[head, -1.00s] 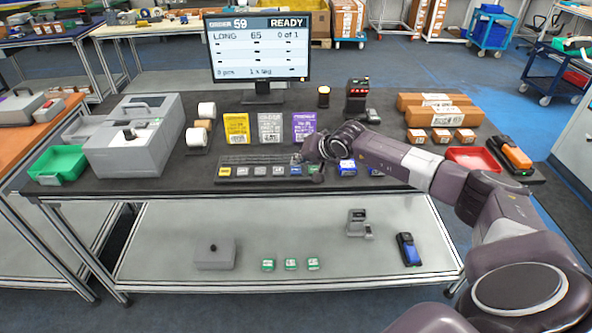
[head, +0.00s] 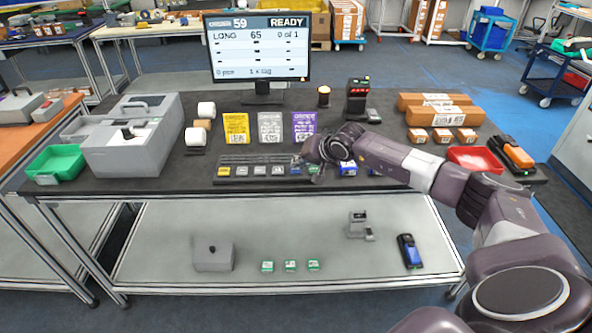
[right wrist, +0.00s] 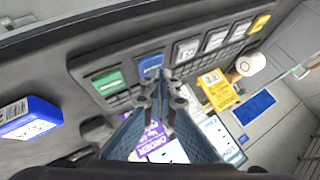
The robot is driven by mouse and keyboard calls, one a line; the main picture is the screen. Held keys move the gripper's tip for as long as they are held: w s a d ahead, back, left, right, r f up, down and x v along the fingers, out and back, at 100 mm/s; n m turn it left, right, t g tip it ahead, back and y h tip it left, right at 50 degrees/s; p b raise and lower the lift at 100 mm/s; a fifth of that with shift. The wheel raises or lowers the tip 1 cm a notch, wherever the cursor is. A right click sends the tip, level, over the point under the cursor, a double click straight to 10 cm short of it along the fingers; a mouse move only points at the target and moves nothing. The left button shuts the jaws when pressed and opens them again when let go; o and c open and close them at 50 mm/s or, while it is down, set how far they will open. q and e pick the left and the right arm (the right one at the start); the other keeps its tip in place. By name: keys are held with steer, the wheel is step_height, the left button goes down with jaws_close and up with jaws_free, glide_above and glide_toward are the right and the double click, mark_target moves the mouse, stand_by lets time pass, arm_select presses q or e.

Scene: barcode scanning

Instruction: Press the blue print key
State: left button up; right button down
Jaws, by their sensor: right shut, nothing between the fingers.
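The dark key strip (head: 247,179) lies along the front of the bench, with a yellow key at left, several pale keys, then a blue key (head: 296,170) and a green key (head: 315,169) at right. My right gripper (head: 301,163) is shut and empty, over the strip's right end by the blue key. In the right wrist view, the blue key (right wrist: 150,65) shows just beyond the closed fingertips (right wrist: 164,80), with the green key (right wrist: 108,82) to its left. I cannot tell whether the fingertips touch the blue key. My left gripper is out of view.
The monitor (head: 258,48) reads READY and 0 of 1. Yellow, grey and purple cards (head: 304,127) stand behind the strip. A blue-and-white box (head: 347,168) lies right of the strip. A grey machine (head: 135,140) and green tray (head: 57,162) are at left, a red tray (head: 474,159) at right.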

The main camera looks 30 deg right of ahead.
mark_target(298, 170)
steer(key=shift+f+b, duration=0.45)
stand_by(0.3)
steer(key=shift+r, duration=0.1)
steer(key=shift+r+p, duration=0.3)
steer(key=shift+r, duration=0.5)
steer(key=shift+r+p, duration=1.2)
steer(key=shift+r, duration=1.35)
